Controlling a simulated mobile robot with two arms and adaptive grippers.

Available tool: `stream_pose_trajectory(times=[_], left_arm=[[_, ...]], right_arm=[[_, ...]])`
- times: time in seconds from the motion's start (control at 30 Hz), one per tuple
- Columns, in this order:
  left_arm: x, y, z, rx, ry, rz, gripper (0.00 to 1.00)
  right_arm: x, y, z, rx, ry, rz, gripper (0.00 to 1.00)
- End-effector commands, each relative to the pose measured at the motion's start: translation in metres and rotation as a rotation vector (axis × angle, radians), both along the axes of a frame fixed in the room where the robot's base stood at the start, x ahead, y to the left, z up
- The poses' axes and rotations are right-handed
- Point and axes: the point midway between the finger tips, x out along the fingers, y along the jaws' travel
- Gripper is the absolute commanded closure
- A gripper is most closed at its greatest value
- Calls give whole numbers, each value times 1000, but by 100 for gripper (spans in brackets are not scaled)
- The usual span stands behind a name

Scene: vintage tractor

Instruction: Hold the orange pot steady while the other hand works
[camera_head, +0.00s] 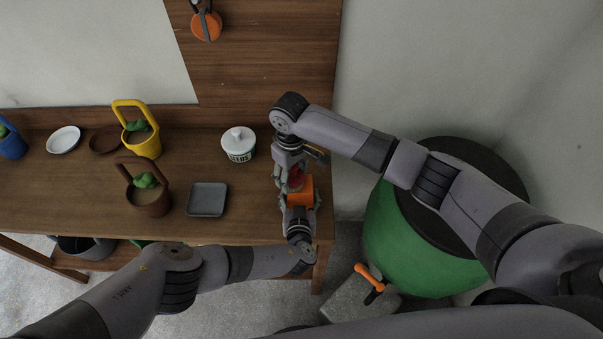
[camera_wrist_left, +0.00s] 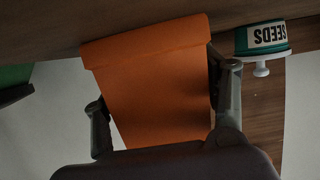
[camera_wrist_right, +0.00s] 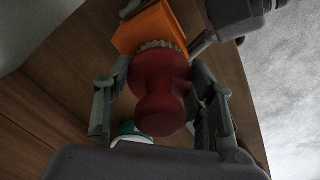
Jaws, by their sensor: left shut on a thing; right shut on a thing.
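The orange pot (camera_head: 303,187) is near the right end of the wooden table, in my left gripper (camera_head: 300,202). In the left wrist view the pot (camera_wrist_left: 150,75) fills the space between the two fingers, and its wide rim points up in the picture. My right gripper (camera_head: 293,180) is shut on a red brush (camera_wrist_right: 160,88) with a knob-like handle and pale bristles. In the right wrist view the bristles are at the orange pot (camera_wrist_right: 145,28); I cannot tell if they touch it. The pot's inside is hidden.
A white-lidded seeds jar (camera_head: 239,146) stands left of the grippers. A grey square tray (camera_head: 207,199), brown basket (camera_head: 150,200) and yellow basket (camera_head: 144,146) are further left. A green barrel (camera_head: 400,240) stands on the floor to the right. The tabletop between jar and tray is clear.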

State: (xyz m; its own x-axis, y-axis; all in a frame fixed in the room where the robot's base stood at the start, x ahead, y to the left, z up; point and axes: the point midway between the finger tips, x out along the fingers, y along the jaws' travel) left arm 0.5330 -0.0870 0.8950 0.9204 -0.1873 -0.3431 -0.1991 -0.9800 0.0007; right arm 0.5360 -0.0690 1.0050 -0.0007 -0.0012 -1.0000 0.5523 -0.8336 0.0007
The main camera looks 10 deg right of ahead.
Motion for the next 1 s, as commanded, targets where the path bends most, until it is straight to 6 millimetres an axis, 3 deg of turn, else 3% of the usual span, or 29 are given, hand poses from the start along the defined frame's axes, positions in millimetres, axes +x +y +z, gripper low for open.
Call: stream_pose_trajectory(times=[0.07, 0.13, 0.7, 1.0], left_arm=[[-1, 0, -1, -1, 2, 0, 95], [-1, 0, -1, -1, 2, 0, 95], [0, 0, -1, -1, 2, 0, 95], [0, 1, -1, 0, 2, 1, 95]], right_arm=[[0, 1, 3, 1, 1, -1, 76], [1, 1, 21, 2, -5, 2, 76], [1, 1, 72, 1, -2, 1, 76], [0, 1, 82, 0, 0, 0, 76]])
